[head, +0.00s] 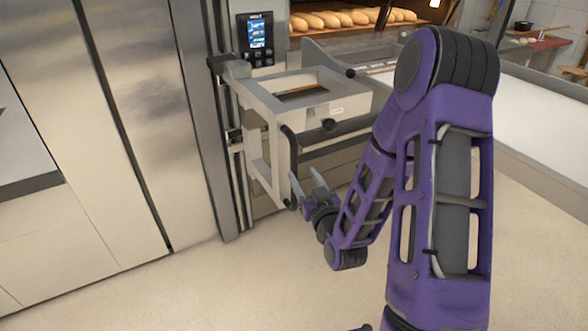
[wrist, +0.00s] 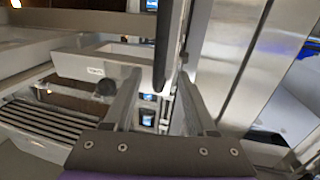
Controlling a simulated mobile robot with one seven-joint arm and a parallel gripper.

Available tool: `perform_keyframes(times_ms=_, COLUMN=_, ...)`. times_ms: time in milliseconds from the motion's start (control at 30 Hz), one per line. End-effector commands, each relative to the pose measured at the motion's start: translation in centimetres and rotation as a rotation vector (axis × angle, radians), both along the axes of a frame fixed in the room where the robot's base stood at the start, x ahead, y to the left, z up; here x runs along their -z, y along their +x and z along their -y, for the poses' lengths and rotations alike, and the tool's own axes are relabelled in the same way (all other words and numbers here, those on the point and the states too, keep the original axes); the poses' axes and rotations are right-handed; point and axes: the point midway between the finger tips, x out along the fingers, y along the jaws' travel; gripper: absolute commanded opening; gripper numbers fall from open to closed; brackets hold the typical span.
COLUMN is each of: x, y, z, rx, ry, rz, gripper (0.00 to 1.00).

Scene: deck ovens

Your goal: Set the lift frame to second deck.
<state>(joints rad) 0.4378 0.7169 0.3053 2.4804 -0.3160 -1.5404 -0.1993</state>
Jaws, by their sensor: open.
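The lift frame (head: 262,97) is a pale grey open frame on a vertical rail (head: 235,165) at the left of the ovens. Its top sits a little below the lit deck with bread; I cannot tell which deck it matches. A dark upright handle bar (head: 291,160) hangs at its front, and also shows in the wrist view (wrist: 163,45). My gripper (head: 307,184) is open, beside the lower end of the handle bar. In the wrist view the bar shows beyond and between my fingers (wrist: 163,100); no contact is visible.
A control panel (head: 257,38) with a lit screen is above the frame. Loaves (head: 345,18) lie in the lit oven deck. Steel cabinet doors (head: 110,100) stand at the left. The floor (head: 200,285) in front is clear. A white surface (head: 545,120) lies at the right.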

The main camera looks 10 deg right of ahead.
Motion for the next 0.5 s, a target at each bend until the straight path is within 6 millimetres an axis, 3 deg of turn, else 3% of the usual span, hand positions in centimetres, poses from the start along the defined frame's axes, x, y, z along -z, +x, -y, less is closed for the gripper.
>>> perform_keyframes(times_ms=200, x=-0.1, y=4.6, z=-0.6, rx=-0.001, ry=0.001, rz=0.001, gripper=0.57)
perform_keyframes(times_ms=500, x=0.0, y=7.9, z=-0.9, rx=0.0, ry=0.001, rz=-0.001, gripper=0.57)
